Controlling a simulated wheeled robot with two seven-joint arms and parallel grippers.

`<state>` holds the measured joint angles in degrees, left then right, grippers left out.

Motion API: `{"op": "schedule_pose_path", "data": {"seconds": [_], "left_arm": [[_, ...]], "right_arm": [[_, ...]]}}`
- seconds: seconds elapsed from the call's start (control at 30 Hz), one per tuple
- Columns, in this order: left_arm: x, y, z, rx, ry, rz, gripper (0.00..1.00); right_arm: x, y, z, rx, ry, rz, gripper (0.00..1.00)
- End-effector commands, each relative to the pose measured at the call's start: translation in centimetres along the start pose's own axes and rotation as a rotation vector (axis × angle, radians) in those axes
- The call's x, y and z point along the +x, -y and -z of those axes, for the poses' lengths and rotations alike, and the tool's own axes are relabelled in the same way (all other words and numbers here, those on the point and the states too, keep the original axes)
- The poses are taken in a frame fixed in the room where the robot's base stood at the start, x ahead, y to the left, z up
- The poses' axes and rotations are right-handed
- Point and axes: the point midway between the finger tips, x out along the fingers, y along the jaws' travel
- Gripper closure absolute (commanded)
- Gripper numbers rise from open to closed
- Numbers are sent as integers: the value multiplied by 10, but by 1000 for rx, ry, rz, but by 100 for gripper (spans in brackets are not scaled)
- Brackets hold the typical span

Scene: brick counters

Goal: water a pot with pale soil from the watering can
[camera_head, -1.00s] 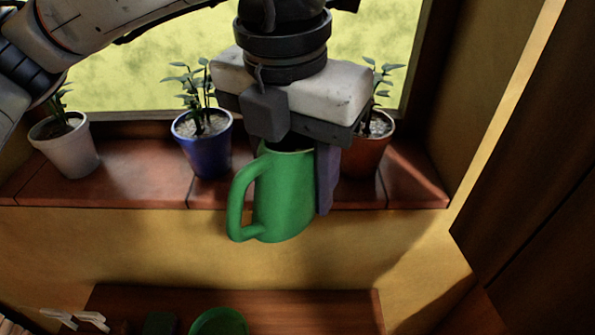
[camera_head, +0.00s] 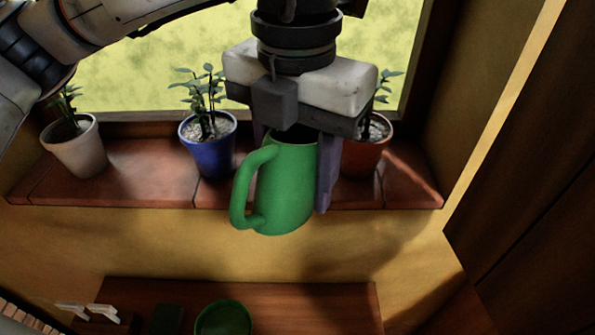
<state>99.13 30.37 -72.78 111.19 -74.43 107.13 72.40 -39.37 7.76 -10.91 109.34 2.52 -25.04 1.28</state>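My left gripper (camera_head: 291,140) comes down from above and is shut on the green watering can (camera_head: 286,190), a finger on either side of its upper part. The can hangs in the air in front of the window sill, its handle at the left; I see no spout. The blue pot (camera_head: 207,158) has pale grey soil and a leafy plant, just left of the can. The white pot (camera_head: 78,153) at the far left has dark soil. The terracotta pot (camera_head: 364,157) is partly hidden behind the gripper; its visible soil looks greyish. My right gripper is not in view.
The pots stand on a red tiled sill (camera_head: 120,180) below a window. A wooden surface (camera_head: 290,305) lies below, with a green round dish (camera_head: 223,319) and small white pieces (camera_head: 101,312). A dark wooden panel (camera_head: 530,200) closes the right side.

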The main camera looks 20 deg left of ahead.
Motion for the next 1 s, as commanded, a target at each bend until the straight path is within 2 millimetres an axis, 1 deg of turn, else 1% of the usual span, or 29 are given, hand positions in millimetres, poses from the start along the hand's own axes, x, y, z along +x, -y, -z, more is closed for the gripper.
{"op": "schedule_pose_path", "data": {"seconds": [0.03, 0.33, 1.0], "left_arm": [[-4, 1, 0, 0, -9, 2, 96], [-14, 1, 1, 1, -72, 3, 96], [-35, 0, 0, 1, -214, 1, 96]], "right_arm": [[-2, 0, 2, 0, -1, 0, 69], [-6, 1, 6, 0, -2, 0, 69], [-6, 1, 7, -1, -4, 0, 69]]}}
